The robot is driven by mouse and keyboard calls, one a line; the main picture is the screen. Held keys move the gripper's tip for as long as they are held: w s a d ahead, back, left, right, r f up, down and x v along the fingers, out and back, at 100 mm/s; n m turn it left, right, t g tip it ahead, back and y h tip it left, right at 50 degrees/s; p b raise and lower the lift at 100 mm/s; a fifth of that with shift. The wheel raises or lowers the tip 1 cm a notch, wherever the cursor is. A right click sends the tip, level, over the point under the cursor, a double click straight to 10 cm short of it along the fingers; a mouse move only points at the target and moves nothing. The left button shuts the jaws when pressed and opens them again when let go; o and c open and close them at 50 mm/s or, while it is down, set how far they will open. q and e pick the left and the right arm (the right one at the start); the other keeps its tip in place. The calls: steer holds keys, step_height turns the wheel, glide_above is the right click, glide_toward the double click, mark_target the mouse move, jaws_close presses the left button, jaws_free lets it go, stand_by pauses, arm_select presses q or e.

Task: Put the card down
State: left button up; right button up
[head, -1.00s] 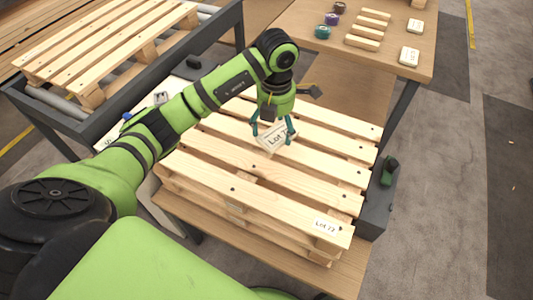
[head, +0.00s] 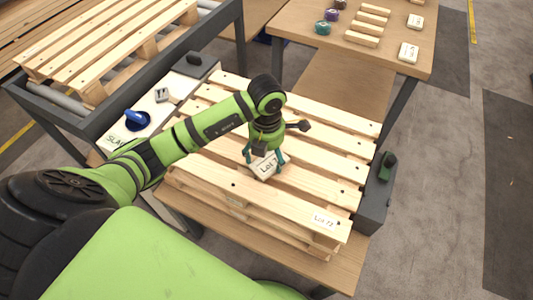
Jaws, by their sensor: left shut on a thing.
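The card (head: 265,167) is a small white plate with black lettering that begins "Lot 7". My left gripper (head: 265,157) is shut on it, with a teal finger at each side. The card is tilted and is over the slats of the wooden pallet (head: 300,190). I cannot tell whether it touches the slats. Part of its lettering is hidden by a finger. My right gripper is not in view.
A label (head: 324,221) reading "Lot 72" is on the pallet's front slat. A dark block with a green part (head: 386,168) stands right of the pallet. A back table (head: 400,60) holds wooden bars, white cards and coloured round items. A white board (head: 175,92) with a blue item lies left.

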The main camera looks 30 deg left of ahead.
mark_target(266, 159)
arm_select(q)
steer(key=o, duration=1)
steer(key=shift+f, duration=0.1)
steer(key=shift+o, duration=0.2)
steer(key=shift+r, duration=0.3)
step_height(266, 159, up, 12)
steer(key=shift+f+p, duration=0.15)
steer(key=shift+p, duration=0.2)
